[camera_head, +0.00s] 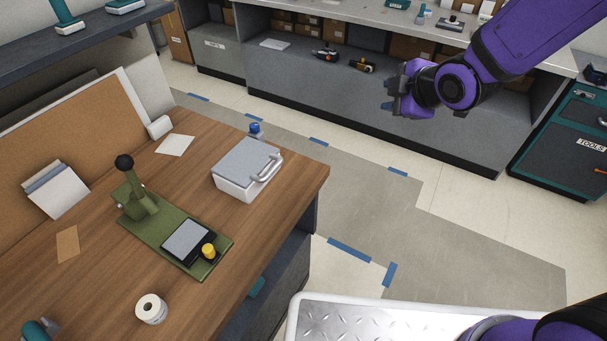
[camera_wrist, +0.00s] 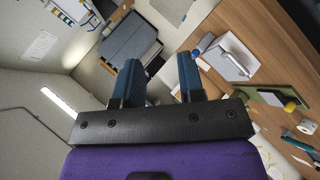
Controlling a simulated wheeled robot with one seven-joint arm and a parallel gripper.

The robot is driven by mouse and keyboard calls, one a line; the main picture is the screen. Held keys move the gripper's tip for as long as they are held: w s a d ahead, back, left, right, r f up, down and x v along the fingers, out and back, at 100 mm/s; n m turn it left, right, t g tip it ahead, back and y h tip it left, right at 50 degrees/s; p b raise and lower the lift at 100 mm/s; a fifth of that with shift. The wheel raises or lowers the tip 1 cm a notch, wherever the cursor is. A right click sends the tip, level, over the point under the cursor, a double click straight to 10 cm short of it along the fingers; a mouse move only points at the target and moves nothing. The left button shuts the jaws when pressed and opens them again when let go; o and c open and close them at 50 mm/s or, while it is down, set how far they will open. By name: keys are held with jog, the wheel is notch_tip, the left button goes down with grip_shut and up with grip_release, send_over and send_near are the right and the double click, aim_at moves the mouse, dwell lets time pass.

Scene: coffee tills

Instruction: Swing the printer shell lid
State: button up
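The printer shell (camera_head: 245,180) is a white box with a grey lid (camera_head: 246,158) and a pale bar handle (camera_head: 266,168) at its right side. It sits near the far right corner of the wooden table, and its lid looks shut. In the wrist view the shell's lid (camera_wrist: 227,52) shows at the upper right, with its handle in sight. My gripper (camera_head: 388,95) is in the air over the floor, well to the right of the shell and apart from it. In the wrist view my gripper (camera_wrist: 159,60) has its two blue fingers spread, with nothing between them.
The wooden table (camera_head: 95,290) also bears a green press stand (camera_head: 135,222), a yellow knob (camera_head: 208,251), a paper roll (camera_head: 151,308) and a blue-topped object (camera_head: 255,129) just behind the shell. A grey bench (camera_head: 390,115) stands behind my gripper. Open floor lies between.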

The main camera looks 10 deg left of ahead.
jog(key=s+a+f+n+g+y, duration=0.15)
jog(key=a+f+n+y, duration=0.25)
jog(key=a+f+n, duration=0.45)
jog(key=n+g+y, duration=0.2)
jog(key=n+y, duration=0.1)
jog(key=y, duration=0.1)
send_near(275, 170)
jog(key=a+f, duration=0.1)
jog(key=a, duration=0.1)
jog(key=shift+t, duration=0.25)
jog(key=x, duration=0.7)
jog(key=shift+w+a+f, duration=0.1)
jog(key=shift+w+a, duration=0.05)
jog(key=shift+w, duration=0.25)
jog(key=shift+a, duration=0.15)
jog(key=shift+c, duration=0.9)
grip_shut()
